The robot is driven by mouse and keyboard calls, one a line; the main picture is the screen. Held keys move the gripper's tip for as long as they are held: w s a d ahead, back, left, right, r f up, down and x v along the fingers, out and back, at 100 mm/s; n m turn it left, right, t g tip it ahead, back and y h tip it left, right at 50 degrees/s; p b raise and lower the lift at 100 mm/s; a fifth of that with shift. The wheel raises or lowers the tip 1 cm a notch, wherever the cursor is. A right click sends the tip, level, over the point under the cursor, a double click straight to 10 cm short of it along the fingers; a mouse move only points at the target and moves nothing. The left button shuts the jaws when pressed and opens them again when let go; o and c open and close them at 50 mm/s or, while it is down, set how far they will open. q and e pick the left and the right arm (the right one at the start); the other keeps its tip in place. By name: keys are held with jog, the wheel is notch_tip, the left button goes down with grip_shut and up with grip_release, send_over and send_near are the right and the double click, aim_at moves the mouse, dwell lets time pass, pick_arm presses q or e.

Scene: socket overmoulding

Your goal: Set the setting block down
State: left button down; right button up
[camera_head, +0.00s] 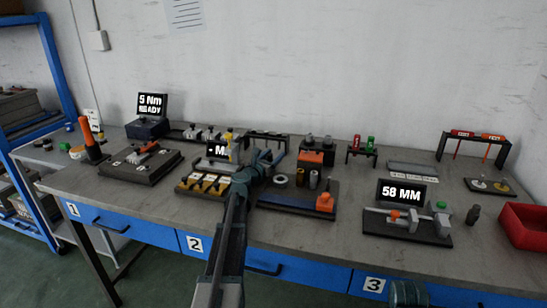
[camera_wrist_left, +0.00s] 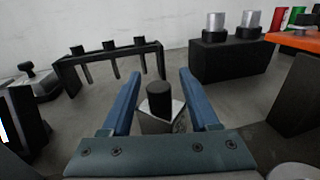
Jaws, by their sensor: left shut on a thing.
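My left gripper (camera_head: 264,158) is above the middle of the bench, behind the board with orange parts. In the left wrist view its two blue fingers (camera_wrist_left: 160,100) are on either side of a small metal block with a black round knob on top, the setting block (camera_wrist_left: 150,124). The gripper is shut on this block, and the knob points up. The arm and fingers hide the block in the head view. Whether its underside touches the bench cannot be told. My right gripper does not show.
A black rack with hanging pins (camera_wrist_left: 110,60) and a black block with two metal cylinders (camera_wrist_left: 225,55) stand behind the gripper. A gauge with a 58 MM display (camera_head: 401,192) and a red bin (camera_head: 524,226) are on the right. A tray of yellow-marked parts (camera_head: 207,184) lies left of my arm.

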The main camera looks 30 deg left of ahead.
pick_arm(q)
jog(key=shift+c, duration=0.7)
grip_release()
jog(key=shift+s+r, duration=0.1)
jog(key=shift+r, duration=0.1)
jog(key=s, duration=1.2)
jog(key=shift+d+f, duration=0.1)
jog(key=shift+d, duration=0.15)
